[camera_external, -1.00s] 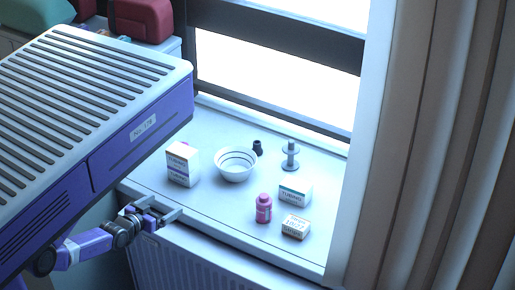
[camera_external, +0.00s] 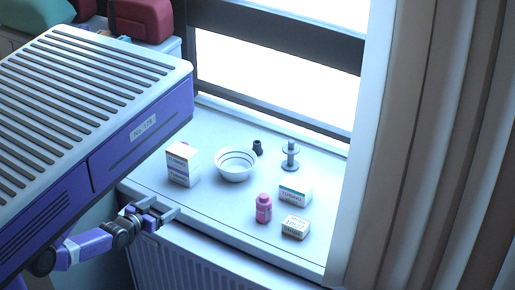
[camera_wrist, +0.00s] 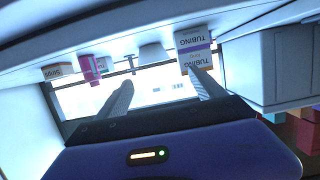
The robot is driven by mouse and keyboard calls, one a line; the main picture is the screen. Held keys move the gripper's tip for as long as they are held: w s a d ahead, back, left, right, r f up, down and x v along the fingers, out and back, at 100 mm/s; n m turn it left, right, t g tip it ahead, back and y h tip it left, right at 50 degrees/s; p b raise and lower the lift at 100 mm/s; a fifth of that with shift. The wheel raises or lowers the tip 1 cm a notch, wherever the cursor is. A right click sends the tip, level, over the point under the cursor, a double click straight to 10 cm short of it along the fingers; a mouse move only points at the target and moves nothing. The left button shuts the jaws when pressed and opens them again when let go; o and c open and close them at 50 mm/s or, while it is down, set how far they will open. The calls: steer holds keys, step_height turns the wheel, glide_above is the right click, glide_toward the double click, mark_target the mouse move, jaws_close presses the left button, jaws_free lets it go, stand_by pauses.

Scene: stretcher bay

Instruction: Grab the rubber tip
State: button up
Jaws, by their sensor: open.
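The rubber tip (camera_external: 257,148) is a small dark piece standing on the white sill, behind the white bowl and left of the grey spool. I cannot make it out in the wrist view. My gripper (camera_external: 164,213) is at the front left edge of the sill, well short of the tip, with the bowl and a tall carton between them. In the wrist view my gripper (camera_wrist: 161,84) shows two spread fingers with nothing between them.
The white bowl (camera_external: 236,173), a tall carton stack (camera_external: 178,170), the spool (camera_external: 290,155), a pink bottle (camera_external: 263,209), a tubing box (camera_external: 294,194) and a small carton (camera_external: 295,228) stand on the sill (camera_external: 222,212). A window is behind; a curtain (camera_external: 430,150) hangs at right.

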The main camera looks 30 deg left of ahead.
steer(key=c, duration=0.4)
steer(key=shift+c, duration=0.2)
